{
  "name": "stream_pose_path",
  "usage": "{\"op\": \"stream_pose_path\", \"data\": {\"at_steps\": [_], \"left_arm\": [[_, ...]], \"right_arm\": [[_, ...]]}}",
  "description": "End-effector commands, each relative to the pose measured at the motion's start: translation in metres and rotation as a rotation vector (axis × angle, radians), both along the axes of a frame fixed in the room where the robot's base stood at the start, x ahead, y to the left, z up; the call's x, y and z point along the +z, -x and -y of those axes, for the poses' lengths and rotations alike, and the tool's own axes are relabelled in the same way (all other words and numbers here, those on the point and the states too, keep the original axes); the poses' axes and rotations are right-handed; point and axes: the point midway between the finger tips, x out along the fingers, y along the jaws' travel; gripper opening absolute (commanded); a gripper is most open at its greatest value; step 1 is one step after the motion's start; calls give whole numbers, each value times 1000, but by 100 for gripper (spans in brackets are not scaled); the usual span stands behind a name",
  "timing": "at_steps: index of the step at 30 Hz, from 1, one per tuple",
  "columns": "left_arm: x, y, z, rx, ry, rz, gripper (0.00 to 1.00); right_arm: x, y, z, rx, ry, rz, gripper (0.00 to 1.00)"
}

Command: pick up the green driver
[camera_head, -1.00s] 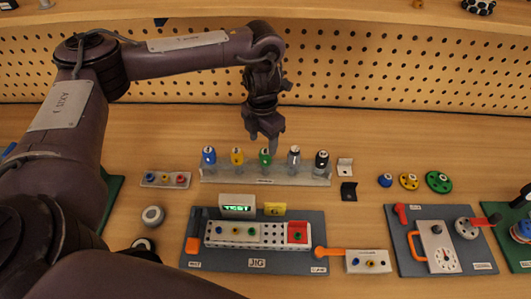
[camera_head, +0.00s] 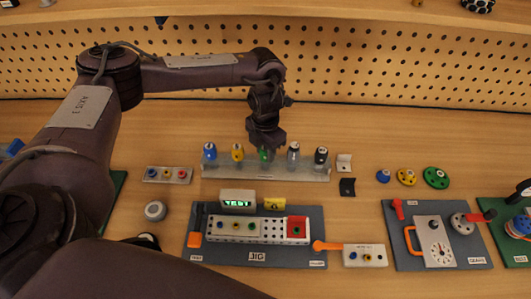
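The green driver (camera_head: 264,155) stands upright in the clear rack (camera_head: 220,172), in the middle of a row of drivers. A yellow driver (camera_head: 238,152) is on its left and a grey-white one (camera_head: 293,151) on its right. My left gripper (camera_head: 264,146) points down right at the green driver's top and partly covers it. Its fingers are dark and small here, so I cannot tell whether they are open or shut on the handle. The driver still sits in the rack. My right gripper is not in view.
A blue driver (camera_head: 209,152) and a black driver (camera_head: 321,156) stand at the rack's ends. The jig board (camera_head: 220,262) lies in front. Small brackets (camera_head: 347,187) and coloured discs (camera_head: 436,178) lie to the right. The pegboard (camera_head: 400,75) rises behind.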

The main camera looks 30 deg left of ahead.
Motion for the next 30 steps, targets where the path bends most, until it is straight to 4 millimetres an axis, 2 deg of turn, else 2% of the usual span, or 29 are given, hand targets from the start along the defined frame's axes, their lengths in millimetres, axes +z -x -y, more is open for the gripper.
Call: {"op": "stream_pose_path", "data": {"at_steps": [1, 4, 12, 17, 23, 25, 30], "left_arm": [[0, 0, 0, 0, -1, 0, 19], [0, 0, 0, 1, -1, 1, 8], [2, -1, 0, 1, 0, 2, 7], [12, -1, 0, -1, 0, 3, 7], [46, -2, 0, -1, 0, 7, 7], [65, -2, 0, -2, 0, 9, 7], [114, -3, 0, -2, -3, 10, 7]], "right_arm": [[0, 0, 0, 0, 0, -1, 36], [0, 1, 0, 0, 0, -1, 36], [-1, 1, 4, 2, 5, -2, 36], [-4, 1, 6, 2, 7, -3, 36], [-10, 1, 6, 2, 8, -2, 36], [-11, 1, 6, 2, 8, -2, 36], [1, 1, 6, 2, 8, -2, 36]]}}
